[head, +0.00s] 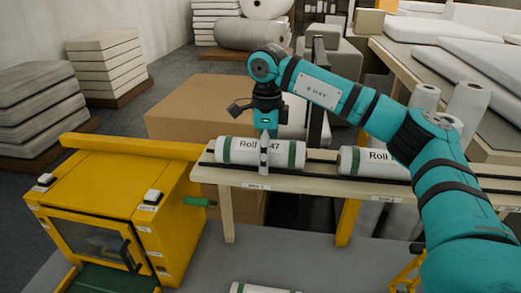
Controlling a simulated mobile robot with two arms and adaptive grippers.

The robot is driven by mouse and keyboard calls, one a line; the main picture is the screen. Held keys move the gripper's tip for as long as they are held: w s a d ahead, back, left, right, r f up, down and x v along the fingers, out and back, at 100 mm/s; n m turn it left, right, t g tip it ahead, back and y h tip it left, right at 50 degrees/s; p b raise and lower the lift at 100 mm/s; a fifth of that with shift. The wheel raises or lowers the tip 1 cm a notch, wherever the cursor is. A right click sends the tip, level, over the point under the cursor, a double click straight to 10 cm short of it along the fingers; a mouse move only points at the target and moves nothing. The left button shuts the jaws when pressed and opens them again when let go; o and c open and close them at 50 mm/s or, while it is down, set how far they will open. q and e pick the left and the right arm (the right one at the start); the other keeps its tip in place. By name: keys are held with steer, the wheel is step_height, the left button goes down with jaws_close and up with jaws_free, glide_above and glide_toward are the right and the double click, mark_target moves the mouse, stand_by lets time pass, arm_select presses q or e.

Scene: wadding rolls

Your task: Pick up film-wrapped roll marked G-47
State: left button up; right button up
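A white film-wrapped roll (235,151) with green end bands lies on a narrow wooden bench at centre. Its label reads "Roll" and "47", with the middle hidden behind a finger. My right gripper (265,153) points down over this roll, with one grey finger in front of its near side. The other finger is hidden, so I cannot tell whether the fingers press on it. A second similar roll (362,161) lies to the right on the same bench, partly behind my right arm. My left gripper is out of view.
The bench (315,182) has dark rails along its top. A yellow machine (110,215) with a green-handled part stands at left. A cardboard box (190,108) is behind the bench. Another roll (262,289) shows at the bottom edge. White upright rolls (424,97) stand at right.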

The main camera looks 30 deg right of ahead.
steer(key=c, duration=1.4)
steer(key=shift+r, duration=0.1)
